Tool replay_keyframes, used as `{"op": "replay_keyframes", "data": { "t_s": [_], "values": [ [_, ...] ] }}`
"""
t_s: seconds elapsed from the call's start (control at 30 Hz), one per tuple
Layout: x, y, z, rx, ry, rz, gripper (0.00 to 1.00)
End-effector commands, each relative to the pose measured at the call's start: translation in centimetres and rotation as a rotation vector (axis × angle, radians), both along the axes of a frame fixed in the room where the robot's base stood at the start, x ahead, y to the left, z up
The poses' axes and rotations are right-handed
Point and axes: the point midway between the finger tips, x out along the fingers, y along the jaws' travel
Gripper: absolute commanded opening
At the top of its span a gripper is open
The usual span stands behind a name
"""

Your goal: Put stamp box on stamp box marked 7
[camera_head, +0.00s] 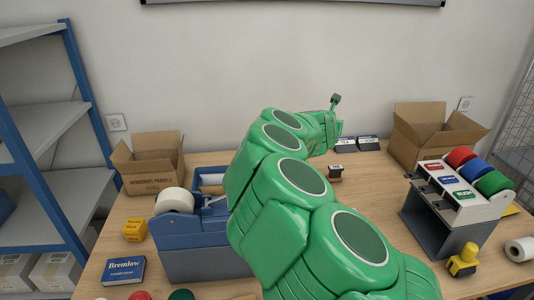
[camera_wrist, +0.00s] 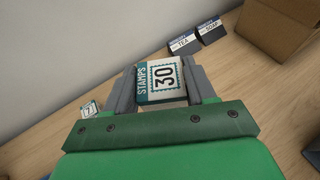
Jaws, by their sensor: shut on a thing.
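In the wrist view, my gripper (camera_wrist: 160,82) is shut on a stamp box (camera_wrist: 162,76), a small white and teal box marked STAMPS 30. One grey finger is on each side of it. A second small white and teal stamp box (camera_wrist: 90,108), which appears marked 7, stands on the table to the left of my gripper, apart from it and partly hidden by the gripper body. In the head view my green arm hides both stamp boxes and the fingers.
Two dark boxes labelled TEA (camera_wrist: 184,43) and SOAP (camera_wrist: 211,32) stand by the wall, near an open carton (camera_head: 428,135). A blue tape dispenser (camera_head: 190,235), another carton (camera_head: 150,165) and a rack of coloured rolls (camera_head: 450,215) occupy the table (camera_head: 385,180).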

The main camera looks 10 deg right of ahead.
Motion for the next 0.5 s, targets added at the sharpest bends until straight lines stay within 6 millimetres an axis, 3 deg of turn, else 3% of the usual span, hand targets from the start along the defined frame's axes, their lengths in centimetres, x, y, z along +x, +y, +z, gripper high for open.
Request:
{"op": "replay_keyframes", "data": {
  "t_s": [0.5],
  "values": [
    [3.0, 3.3, 0.3, 0.002, -0.002, 0.225, 0.24]
  ]
}}
